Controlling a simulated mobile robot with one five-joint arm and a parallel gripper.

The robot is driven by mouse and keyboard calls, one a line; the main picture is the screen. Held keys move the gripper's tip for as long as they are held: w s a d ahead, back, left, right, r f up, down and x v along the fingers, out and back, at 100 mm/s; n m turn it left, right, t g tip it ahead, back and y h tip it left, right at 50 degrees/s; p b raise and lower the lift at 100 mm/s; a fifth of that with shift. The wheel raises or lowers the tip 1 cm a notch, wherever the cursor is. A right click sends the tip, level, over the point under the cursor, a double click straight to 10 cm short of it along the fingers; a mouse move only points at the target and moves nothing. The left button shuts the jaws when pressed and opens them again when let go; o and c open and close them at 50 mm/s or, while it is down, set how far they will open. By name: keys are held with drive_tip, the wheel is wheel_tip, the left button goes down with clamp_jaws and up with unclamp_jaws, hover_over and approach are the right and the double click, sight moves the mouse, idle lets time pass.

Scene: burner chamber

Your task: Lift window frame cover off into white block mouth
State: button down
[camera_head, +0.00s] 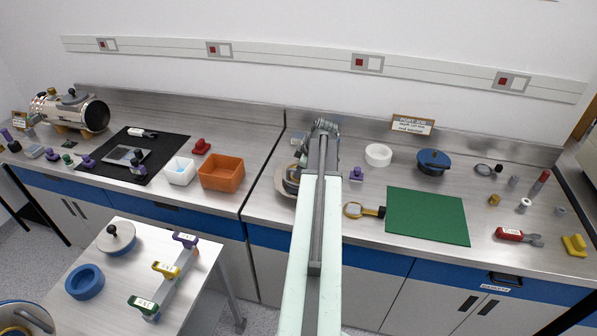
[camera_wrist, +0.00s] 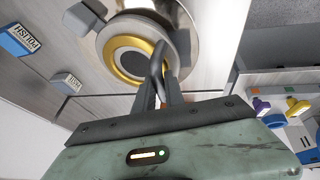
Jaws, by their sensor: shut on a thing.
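My gripper (camera_wrist: 163,82) is shut on a slim dark grey part in the wrist view, seemingly a handle. It is in front of a round metal fitting (camera_wrist: 100,50) with a gold ring (camera_wrist: 115,62) and a dark grey centre. I take the held part to be the window frame cover's; its join with the ring is unclear. In the head view, my arm hides most of the fitting (camera_head: 284,184), whose left edge shows on the right counter. A white ring-shaped block (camera_head: 378,154) with an open top stands to the right of my arm.
An orange bin (camera_head: 222,172) and a white box (camera_head: 179,170) stand left. A small table (camera_head: 192,275) stands in front.

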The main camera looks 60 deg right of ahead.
drive_tip(key=shift+r+p, duration=3.1)
drive_tip(key=shift+r, duration=0.25)
